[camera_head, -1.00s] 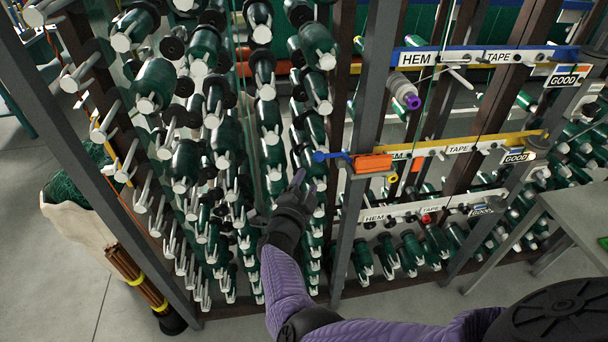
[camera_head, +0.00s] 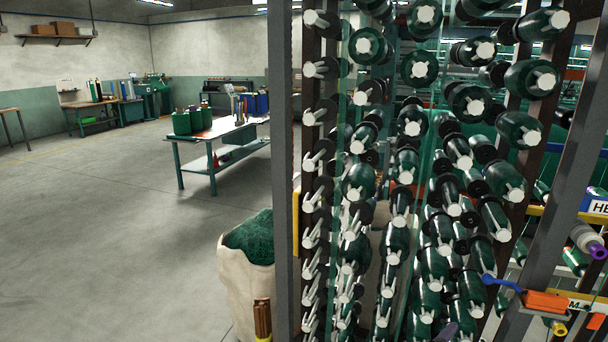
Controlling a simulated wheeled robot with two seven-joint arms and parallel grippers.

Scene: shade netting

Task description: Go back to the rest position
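My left gripper is not in view. Of my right gripper, only what looks like a purple-grey fingertip (camera_head: 447,333) shows at the bottom edge, in front of the lower green spools. The rest of that gripper and its arm are out of the picture, so I cannot tell whether it is open or shut. The rack of green spools (camera_head: 412,128) with white ends fills the right half of the view. An orange block (camera_head: 545,301) with a blue lever sits at the rack's lower right, below a grey cylinder with a purple end (camera_head: 588,238).
A dark grey post (camera_head: 283,150) bounds the rack on the left. A cream sack of green netting (camera_head: 246,278) stands beside it. A work table (camera_head: 215,135) with green containers stands farther back. The floor (camera_head: 110,240) at left is clear.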

